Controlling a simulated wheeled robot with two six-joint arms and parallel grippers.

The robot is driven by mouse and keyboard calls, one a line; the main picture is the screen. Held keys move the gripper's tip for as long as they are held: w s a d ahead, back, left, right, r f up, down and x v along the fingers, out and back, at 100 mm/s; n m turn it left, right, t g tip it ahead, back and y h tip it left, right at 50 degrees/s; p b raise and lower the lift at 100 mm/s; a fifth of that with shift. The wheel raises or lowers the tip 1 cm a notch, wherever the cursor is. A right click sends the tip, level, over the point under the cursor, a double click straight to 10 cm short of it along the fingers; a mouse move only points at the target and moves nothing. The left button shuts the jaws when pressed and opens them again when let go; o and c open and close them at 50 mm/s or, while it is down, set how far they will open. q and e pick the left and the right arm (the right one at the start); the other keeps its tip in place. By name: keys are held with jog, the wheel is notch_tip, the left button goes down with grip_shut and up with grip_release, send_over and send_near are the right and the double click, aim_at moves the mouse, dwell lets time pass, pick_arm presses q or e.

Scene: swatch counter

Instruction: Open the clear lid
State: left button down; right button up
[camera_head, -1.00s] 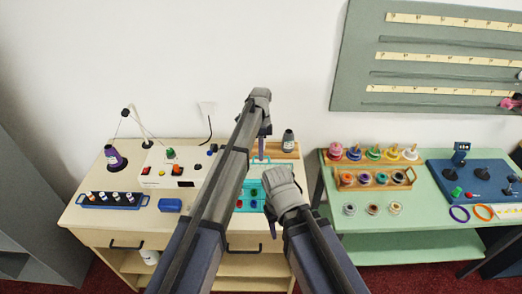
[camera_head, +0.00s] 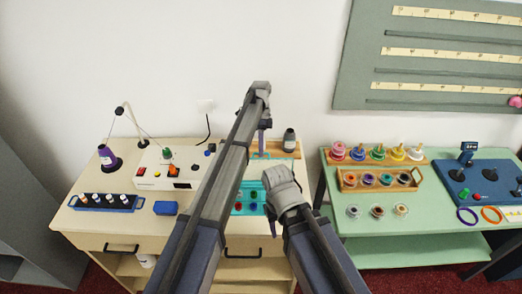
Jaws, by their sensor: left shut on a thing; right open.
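A teal case with a clear lid (camera_head: 251,171) is on the left, cream table, partly behind my arms. The lid's teal-edged panel stands raised at the back of the case. Red, blue and green items sit in the case's tray (camera_head: 261,208). My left gripper (camera_head: 263,149) reaches down at the lid's top edge from above and is shut on the lid; its contact is small and partly hidden. My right gripper (camera_head: 273,226) is open, pointing down just in front of the case's right side. It appears empty.
A white control box (camera_head: 150,178), a blue rack with bottles (camera_head: 104,203), a blue block (camera_head: 166,208) and a purple cone (camera_head: 107,158) stand left. A dark bottle (camera_head: 289,140) stands behind the case. A green table (camera_head: 400,229) with spools is right.

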pick_arm(q)
jog(key=c, duration=0.9)
grip_release()
jog(key=shift+r, duration=0.15)
jog(key=p+v, duration=0.7)
jog(key=shift+w+r, duration=0.15)
jog(key=shift+r, duration=0.1)
